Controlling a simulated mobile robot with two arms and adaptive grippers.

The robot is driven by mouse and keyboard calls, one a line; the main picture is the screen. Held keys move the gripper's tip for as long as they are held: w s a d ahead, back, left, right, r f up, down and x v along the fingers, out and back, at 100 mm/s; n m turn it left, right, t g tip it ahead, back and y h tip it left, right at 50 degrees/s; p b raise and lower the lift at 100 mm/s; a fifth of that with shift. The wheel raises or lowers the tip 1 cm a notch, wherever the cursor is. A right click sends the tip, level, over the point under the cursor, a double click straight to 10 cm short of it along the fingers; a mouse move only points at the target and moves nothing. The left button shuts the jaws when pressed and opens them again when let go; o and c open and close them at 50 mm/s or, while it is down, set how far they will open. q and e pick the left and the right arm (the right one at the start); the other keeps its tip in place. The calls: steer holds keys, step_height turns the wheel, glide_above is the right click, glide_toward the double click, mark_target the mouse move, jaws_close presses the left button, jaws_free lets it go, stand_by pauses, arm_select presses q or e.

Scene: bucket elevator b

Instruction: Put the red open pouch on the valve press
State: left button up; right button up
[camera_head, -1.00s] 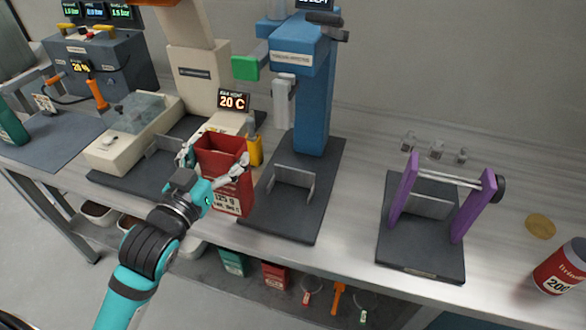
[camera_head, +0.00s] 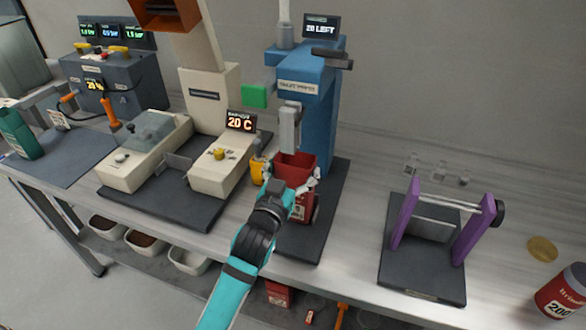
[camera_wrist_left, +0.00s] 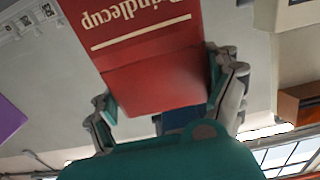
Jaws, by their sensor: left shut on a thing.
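The red open pouch (camera_head: 295,167) is upright with its open mouth up, in front of the blue press (camera_head: 308,95), which I take for the valve press. My left gripper (camera_head: 291,180) is shut on the pouch, with one finger on each side. The pouch is over the dark base plate (camera_head: 332,190) of the press, below its grey head (camera_head: 290,130). I cannot tell whether it touches the plate. The left wrist view shows the pouch (camera_wrist_left: 150,60) upside down with "Brindlecup" lettering, between the fingers. My right gripper is not in view.
A cream sealer-like machine (camera_head: 218,170) with a "20 C" display stands left of the press. A purple-sided stand (camera_head: 407,215) is to the right. A yellow disc (camera_head: 542,249) and red can (camera_head: 562,290) are at far right. Bench between press and stand is clear.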

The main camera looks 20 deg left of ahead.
arm_select(q)
steer(key=shift+f, duration=0.15)
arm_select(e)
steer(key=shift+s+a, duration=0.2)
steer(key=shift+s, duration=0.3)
arm_select(q)
steer(key=o, duration=0.6)
steer(key=shift+f, duration=0.15)
steer(key=shift+o, duration=0.3)
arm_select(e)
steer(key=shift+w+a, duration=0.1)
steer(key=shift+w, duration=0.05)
arm_select(q)
steer(key=shift+r, duration=0.2)
steer(key=s+b, duration=0.1)
steer(key=s, duration=1.1)
steer(key=shift+a+b, duration=0.2)
steer(key=shift+b, duration=0.2)
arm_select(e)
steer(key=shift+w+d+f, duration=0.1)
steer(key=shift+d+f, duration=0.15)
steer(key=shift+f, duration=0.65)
